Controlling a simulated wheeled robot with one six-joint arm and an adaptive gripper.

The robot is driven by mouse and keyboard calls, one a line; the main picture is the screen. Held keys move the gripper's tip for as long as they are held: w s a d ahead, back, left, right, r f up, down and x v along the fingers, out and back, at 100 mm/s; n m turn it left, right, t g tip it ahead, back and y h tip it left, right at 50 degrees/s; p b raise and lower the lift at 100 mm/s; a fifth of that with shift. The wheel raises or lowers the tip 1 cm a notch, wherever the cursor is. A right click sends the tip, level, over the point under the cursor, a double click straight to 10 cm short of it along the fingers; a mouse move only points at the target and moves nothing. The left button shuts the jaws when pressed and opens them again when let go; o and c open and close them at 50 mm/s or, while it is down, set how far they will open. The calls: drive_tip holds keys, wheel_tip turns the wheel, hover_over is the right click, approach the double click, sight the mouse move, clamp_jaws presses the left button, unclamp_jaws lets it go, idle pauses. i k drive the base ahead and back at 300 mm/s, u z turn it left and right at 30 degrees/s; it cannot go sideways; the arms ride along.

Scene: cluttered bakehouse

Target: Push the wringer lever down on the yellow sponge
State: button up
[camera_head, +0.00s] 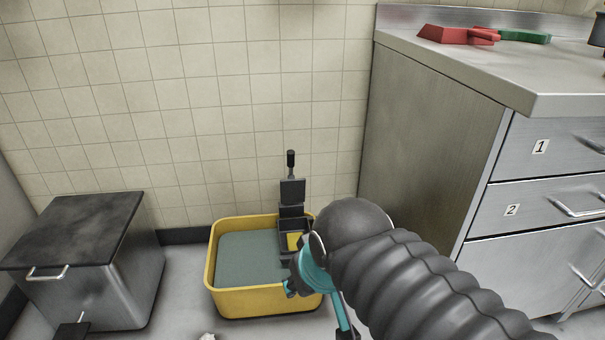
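A yellow bucket (227,297) holding grey-green water (250,258) stands on the floor by the tiled wall. A dark wringer (285,229) sits at its right side. The wringer lever (291,170) stands upright above it, with a black grip at its top. A bit of the yellow sponge (293,241) shows inside the wringer, below the raised lever plate. My arm comes in from the lower right and covers the bucket's right end. The teal part at my arm's end is in front of the bucket; my gripper's fingers cannot be made out.
A metal bin with a dark lid (75,230) and a pedal stands at the left. A steel cabinet (430,130) with numbered drawers stands at the right, with a red thing (455,35) and a green thing (522,36) on top. A small white scrap (207,337) lies on the floor.

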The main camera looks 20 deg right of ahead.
sight(292, 190)
drive_tip(key=z, duration=0.25)
drive_tip(key=i, duration=1)
drive_tip(key=z, duration=0.25)
